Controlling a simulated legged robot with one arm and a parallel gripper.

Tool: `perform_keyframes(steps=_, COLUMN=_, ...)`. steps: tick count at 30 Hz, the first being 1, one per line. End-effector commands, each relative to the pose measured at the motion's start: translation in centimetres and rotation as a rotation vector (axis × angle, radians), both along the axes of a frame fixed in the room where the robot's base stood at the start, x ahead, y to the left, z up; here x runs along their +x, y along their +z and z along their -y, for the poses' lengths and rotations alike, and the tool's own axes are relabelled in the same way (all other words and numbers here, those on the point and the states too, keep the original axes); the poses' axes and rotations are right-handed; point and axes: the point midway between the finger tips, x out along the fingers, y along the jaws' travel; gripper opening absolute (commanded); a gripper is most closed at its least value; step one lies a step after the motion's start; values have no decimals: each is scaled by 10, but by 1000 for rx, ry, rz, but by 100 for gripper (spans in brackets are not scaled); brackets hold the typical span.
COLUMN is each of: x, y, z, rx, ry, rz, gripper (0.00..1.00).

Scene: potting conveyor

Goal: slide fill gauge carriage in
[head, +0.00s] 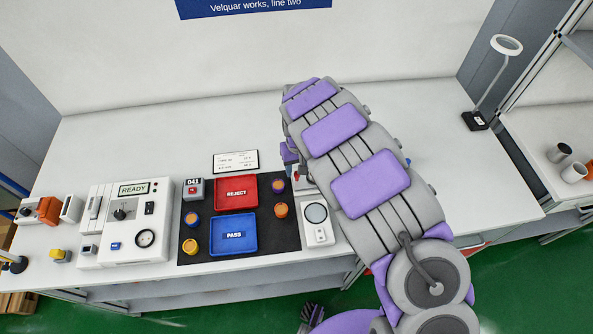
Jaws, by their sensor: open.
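A white device with a round grey disc (317,216) stands at the right end of the black mat, partly covered by my arm. A small red-tipped grey part (298,180) shows just behind it. I cannot tell for sure which part is the fill gauge carriage or how far in it sits. My gripper (290,153) shows only as a small purple and grey piece at the left edge of my arm, just behind the red-tipped part. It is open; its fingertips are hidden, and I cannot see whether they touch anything.
The black mat (205,246) holds a red REJECT tray (236,181), a blue PASS tray (235,248) and several small orange, yellow and purple pots. A white READY panel (125,225) stands left. A lamp (476,120) stands far right. The back of the bench is mostly clear.

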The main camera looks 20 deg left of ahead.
Motion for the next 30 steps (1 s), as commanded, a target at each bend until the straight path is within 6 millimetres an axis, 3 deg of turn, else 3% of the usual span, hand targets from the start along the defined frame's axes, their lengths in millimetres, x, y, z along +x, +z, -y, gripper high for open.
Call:
perform_keyframes(steps=6, x=-1, y=-17, z=0, rx=-1, ry=0, rz=-2, gripper=46)
perform_keyframes(steps=15, x=-1, y=-19, z=0, rx=-1, ry=0, rz=-1, gripper=46)
perform_keyframes(steps=30, x=-1, y=-19, z=0, rx=-1, ry=1, rz=-1, gripper=0)
